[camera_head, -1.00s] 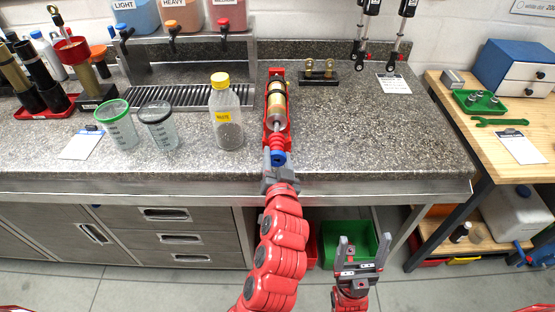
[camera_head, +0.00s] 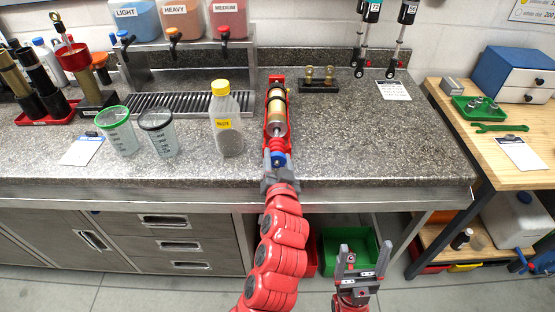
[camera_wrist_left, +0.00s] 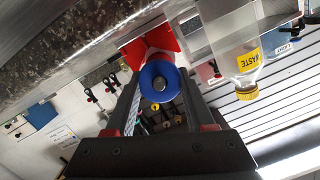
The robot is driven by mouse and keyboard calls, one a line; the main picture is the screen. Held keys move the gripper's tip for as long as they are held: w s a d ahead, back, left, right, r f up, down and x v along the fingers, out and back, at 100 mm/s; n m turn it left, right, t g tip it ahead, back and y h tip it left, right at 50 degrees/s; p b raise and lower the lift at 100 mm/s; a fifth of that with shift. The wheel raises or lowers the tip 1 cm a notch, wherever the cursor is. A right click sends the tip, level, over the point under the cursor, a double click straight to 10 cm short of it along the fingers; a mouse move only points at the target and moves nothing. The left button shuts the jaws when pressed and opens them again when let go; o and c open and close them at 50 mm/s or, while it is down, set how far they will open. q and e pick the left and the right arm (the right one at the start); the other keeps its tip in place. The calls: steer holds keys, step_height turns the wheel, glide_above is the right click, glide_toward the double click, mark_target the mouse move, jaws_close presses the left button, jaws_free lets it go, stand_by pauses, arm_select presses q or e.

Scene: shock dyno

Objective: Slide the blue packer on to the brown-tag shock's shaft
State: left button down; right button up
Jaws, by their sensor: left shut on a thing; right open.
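A gold-bodied shock (camera_head: 276,112) lies in a red cradle (camera_head: 267,133) at the counter's front edge, its end towards me. I cannot make out a brown tag on it. My left gripper (camera_head: 279,168) is shut on the blue packer (camera_head: 278,157), in front of the shock's near end. In the left wrist view the packer (camera_wrist_left: 160,70) is a blue ring between the fingers. A grey round end shows in its hole, lined up with it. I cannot tell how far the packer is on the shaft. My right gripper (camera_head: 358,258) is open and empty, low before the counter.
A waste bottle (camera_head: 226,130) and two measuring cups (camera_head: 118,135) stand left of the cradle. A black stand with brass parts (camera_head: 318,84) is behind it. Two shocks (camera_head: 365,45) hang at the back. The counter right of the cradle is clear.

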arm_select(q)
steer(key=shift+w, duration=0.2)
steer(key=shift+f+b, duration=0.2)
steer(key=shift+b, duration=0.35)
stand_by(0.3)
steer(key=shift+c, duration=0.9)
jaws_free()
